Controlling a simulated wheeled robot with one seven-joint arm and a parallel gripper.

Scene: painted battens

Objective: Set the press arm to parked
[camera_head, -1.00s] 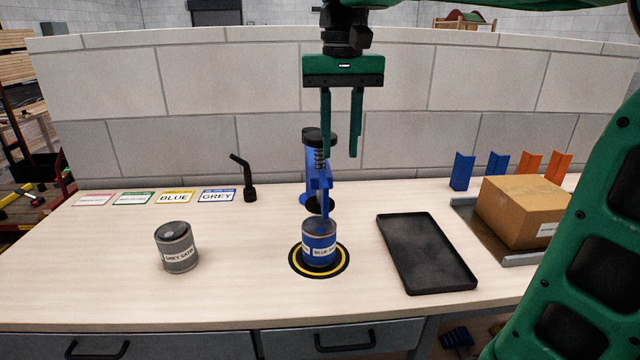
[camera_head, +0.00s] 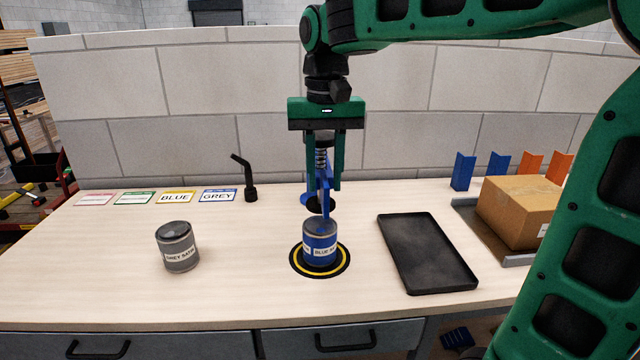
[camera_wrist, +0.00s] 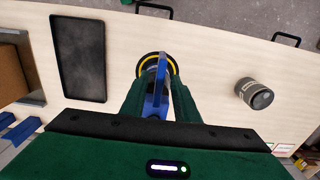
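The blue press (camera_head: 325,178) stands at the back of the bench, with a spring on its upper part and a black pad above the blue tin. My gripper (camera_head: 323,188) is lowered over the press, one finger on each side of its upper part. The gap between the fingers is wide, and I cannot tell whether they touch the press. In the wrist view the press (camera_wrist: 157,98) shows between the fingers. The press's top is hidden behind my gripper. The blue tin (camera_head: 320,240) stands upright on a black round pad with a yellow ring (camera_head: 296,262).
A grey tin (camera_head: 177,248) stands at left. A black tray (camera_head: 425,250) and a cardboard box (camera_head: 522,208) are at right. Label cards (camera_head: 174,197) and a black bent-neck stand (camera_head: 249,190) are at back left. A block wall (camera_head: 190,100) rises behind. The bench's front left is clear.

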